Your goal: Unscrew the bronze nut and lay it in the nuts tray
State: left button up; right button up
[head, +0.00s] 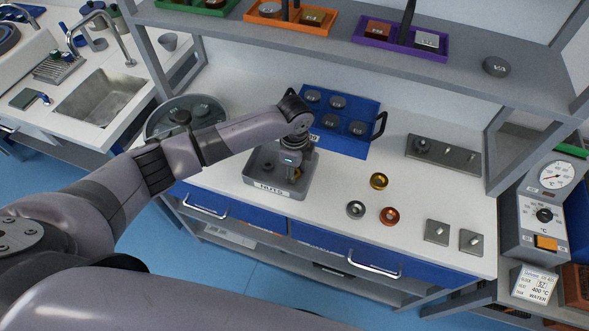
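The grey nuts tray (254,183), labelled NUTS, stands near the front of the white bench. My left gripper (291,174) points down over the right part of this tray, its fingers low inside the rim. A small bronze-coloured piece (297,173), seemingly the bronze nut, shows at the fingertips. The gripper hides most of it, and I cannot tell whether the fingers grip it or it rests in the tray. A dark nut (268,167) lies in the tray's left part. My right gripper is not in view.
Gold (379,181), grey (355,209) and copper (389,215) rings lie right of the tray. A blue rack (345,143) of dark discs is behind. A stud plate (458,158) and two small stud plates (436,232) stand right. A shelf (350,42) overhangs the bench's back.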

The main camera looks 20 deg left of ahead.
pick_arm(q)
jog(key=shift+o, duration=1.1)
jog(key=shift+s+f, duration=0.2)
jog(key=shift+f, duration=0.2)
jog(key=shift+w+r, duration=0.1)
jog(key=shift+r, duration=0.2)
notch_tip(320, 180, up, 12)
jog(key=shift+f, duration=0.15)
jog(key=shift+w, duration=0.1)
